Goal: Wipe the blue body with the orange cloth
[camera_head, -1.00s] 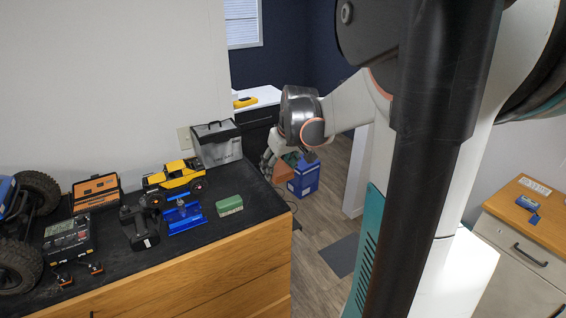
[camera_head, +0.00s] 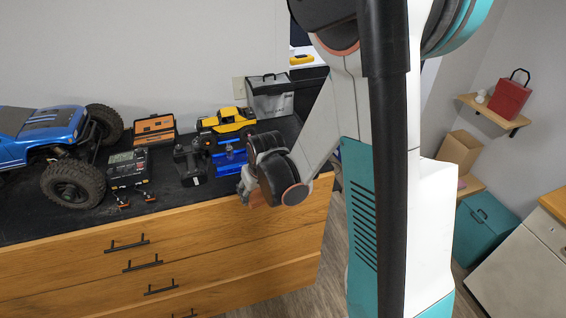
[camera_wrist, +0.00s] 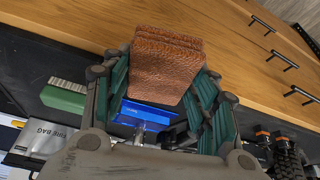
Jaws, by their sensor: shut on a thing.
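The blue body (camera_head: 45,124) is the shell of a large crawler truck with black tires, on the dark counter at the far left of the head view. The orange cloth (camera_wrist: 165,62) is a folded, rust-coloured, textured piece in the wrist view. My gripper (camera_wrist: 162,84) is shut on it, with a green-lined finger on each side. In the head view, my gripper (camera_head: 247,188) is near the counter's front edge, to the right of and apart from the blue body. The cloth is mostly hidden there by my wrist.
Between my gripper and the truck are a dark charger box (camera_head: 128,168), a black drill-like tool (camera_head: 189,164) and a blue stand (camera_head: 229,160). Behind are a yellow toy truck (camera_head: 226,124), an orange case (camera_head: 154,129) and a grey bag (camera_head: 271,97). A green block (camera_wrist: 64,98) lies nearby.

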